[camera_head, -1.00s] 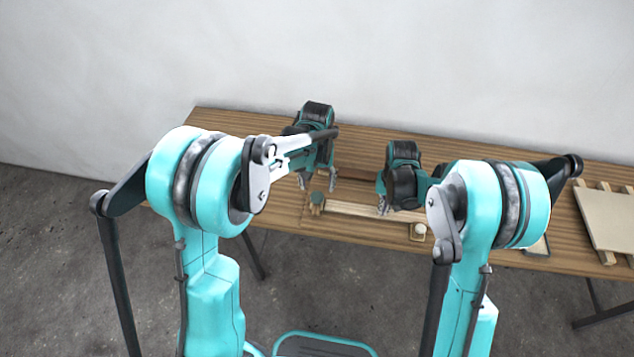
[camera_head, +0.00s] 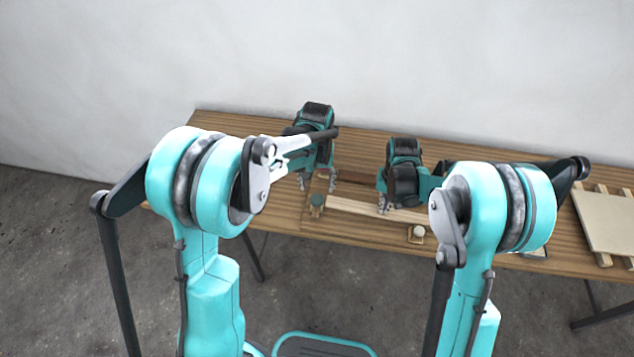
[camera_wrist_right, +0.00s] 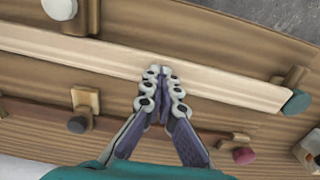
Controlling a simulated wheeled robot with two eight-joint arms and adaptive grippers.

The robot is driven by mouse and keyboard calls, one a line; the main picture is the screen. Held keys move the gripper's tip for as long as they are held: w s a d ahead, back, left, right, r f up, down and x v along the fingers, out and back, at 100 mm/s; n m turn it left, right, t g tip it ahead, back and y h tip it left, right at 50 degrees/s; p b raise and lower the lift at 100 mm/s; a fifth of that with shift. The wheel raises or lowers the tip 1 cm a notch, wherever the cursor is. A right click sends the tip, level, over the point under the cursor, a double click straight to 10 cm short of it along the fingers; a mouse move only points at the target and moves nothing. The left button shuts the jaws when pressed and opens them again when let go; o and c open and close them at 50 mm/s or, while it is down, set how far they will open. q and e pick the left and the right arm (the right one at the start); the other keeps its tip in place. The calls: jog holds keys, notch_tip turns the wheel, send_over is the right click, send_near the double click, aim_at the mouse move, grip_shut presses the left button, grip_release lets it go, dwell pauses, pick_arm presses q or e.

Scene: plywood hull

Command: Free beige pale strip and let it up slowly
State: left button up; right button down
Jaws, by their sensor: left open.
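The beige pale strip (camera_head: 355,208) lies along the front of a wooden panel on the table. It crosses the right wrist view (camera_wrist_right: 215,82) diagonally. A green-knobbed wooden catch (camera_head: 317,201) is at its left end in the head view; it also shows in the wrist view (camera_wrist_right: 297,102). A white-knobbed catch (camera_head: 417,232) is beside the strip's front edge further right. My left gripper (camera_head: 318,185) is open and empty above the green-knob end. My right gripper (camera_wrist_right: 163,75) has its fingertips together over the strip's middle; whether they touch it is unclear.
A darker brown strip (camera_wrist_right: 120,122) runs behind the pale one, with a dark-knobbed catch (camera_wrist_right: 78,124) and a red knob (camera_wrist_right: 243,156). A pale board on slats (camera_head: 608,220) lies at the table's right. The table's left end is clear.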

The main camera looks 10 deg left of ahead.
pick_arm(q)
jog(key=shift+r+p, duration=0.9)
jog(key=shift+r, duration=0.05)
pick_arm(e)
jog(key=shift+r, duration=1.7)
pick_arm(q)
notch_tip(320, 180, up, 3)
jog(key=p, duration=0.3)
pick_arm(e)
notch_tip(320, 180, up, 5)
jog(key=shift+f, duration=0.1)
